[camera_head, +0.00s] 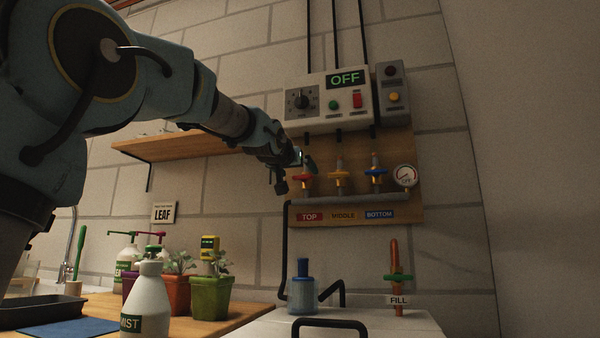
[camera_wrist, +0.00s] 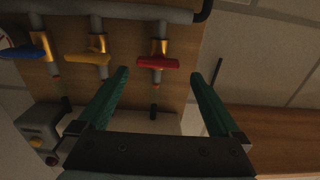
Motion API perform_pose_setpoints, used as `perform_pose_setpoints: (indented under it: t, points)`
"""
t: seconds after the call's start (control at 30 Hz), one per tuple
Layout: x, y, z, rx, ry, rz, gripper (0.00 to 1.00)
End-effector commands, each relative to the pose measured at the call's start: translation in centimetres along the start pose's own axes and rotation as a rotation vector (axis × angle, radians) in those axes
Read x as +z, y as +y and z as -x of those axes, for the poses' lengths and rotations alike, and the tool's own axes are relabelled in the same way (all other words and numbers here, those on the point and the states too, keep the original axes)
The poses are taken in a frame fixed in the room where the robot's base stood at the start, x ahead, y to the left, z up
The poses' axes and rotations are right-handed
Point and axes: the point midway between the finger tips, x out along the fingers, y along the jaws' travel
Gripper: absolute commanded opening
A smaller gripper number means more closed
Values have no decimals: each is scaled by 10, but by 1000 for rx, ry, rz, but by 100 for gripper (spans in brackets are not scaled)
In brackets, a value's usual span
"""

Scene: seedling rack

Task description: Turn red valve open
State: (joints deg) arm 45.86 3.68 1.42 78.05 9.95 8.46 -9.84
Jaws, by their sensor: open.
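The red valve (camera_head: 303,178) is the leftmost of three valves on a grey pipe, above the red TOP label (camera_head: 309,217). In the wrist view the red valve handle (camera_wrist: 157,62) lies crosswise to its pipe, beyond and between my fingertips. My gripper (camera_wrist: 160,80) is open, with its two green fingers apart and nothing between them. In the head view my gripper (camera_head: 296,172) is at the left of the red valve and partly overlaps it, so contact cannot be told there.
The yellow valve (camera_head: 340,178) and blue valve (camera_head: 375,174) stand to the right, then a gauge (camera_head: 405,175). A control box (camera_head: 330,101) reading OFF hangs above. A wooden shelf (camera_head: 185,147) is behind my arm. Plants and bottles stand on the bench below.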

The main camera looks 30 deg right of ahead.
Motion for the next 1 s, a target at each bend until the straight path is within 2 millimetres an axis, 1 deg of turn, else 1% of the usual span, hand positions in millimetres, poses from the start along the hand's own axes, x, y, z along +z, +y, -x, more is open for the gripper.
perform_pose_setpoints:
  t: [0.03, 0.1, 0.2, 0.33, 0.57, 0.67, 1.0]
  points:
    - [0, 0, -9, 0, -1, 0, 100]
    - [0, 1, -18, 0, -1, -1, 100]
    - [1, 1, -27, 0, -2, -1, 100]
    - [1, 2, -32, 1, -2, -1, 100]
    - [2, 2, -33, 1, -2, -1, 100]
    - [2, 2, -32, 1, -2, -1, 91]
    - [1, 1, -32, -1, -1, -1, 53]
